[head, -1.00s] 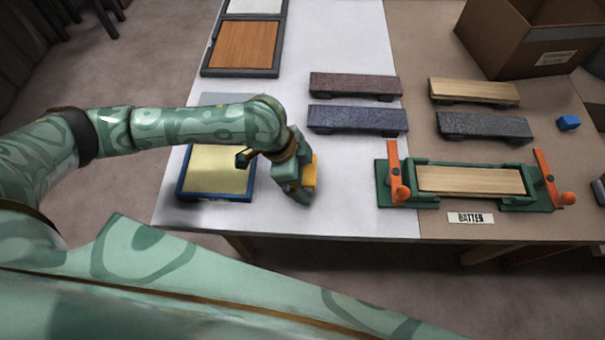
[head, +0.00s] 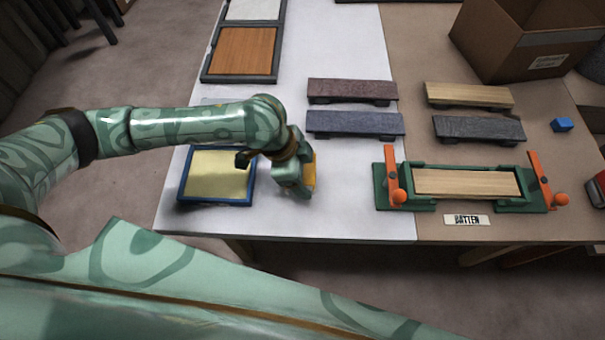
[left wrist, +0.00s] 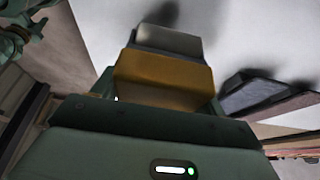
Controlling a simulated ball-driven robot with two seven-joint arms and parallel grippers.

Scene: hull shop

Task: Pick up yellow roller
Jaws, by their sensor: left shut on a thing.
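The yellow roller (head: 313,170) shows as a yellow block at my left gripper (head: 300,186), just right of the blue-framed yellow tray, over the white part of the table. In the left wrist view the yellow body (left wrist: 165,78) sits between the gripper's fingers, with a grey part (left wrist: 168,42) beyond it. My left gripper is shut on the roller. Much of the roller is hidden by the gripper in the head view. I cannot tell whether it is clear of the tabletop. My right gripper is not in view.
The blue-framed tray (head: 252,188) lies left of the gripper. Several dark and wooden blocks (head: 352,92) lie right of it. A green clamp jig (head: 433,204) holds a wooden batten. A cardboard box (head: 505,45) and a small blue cube (head: 562,125) are further right.

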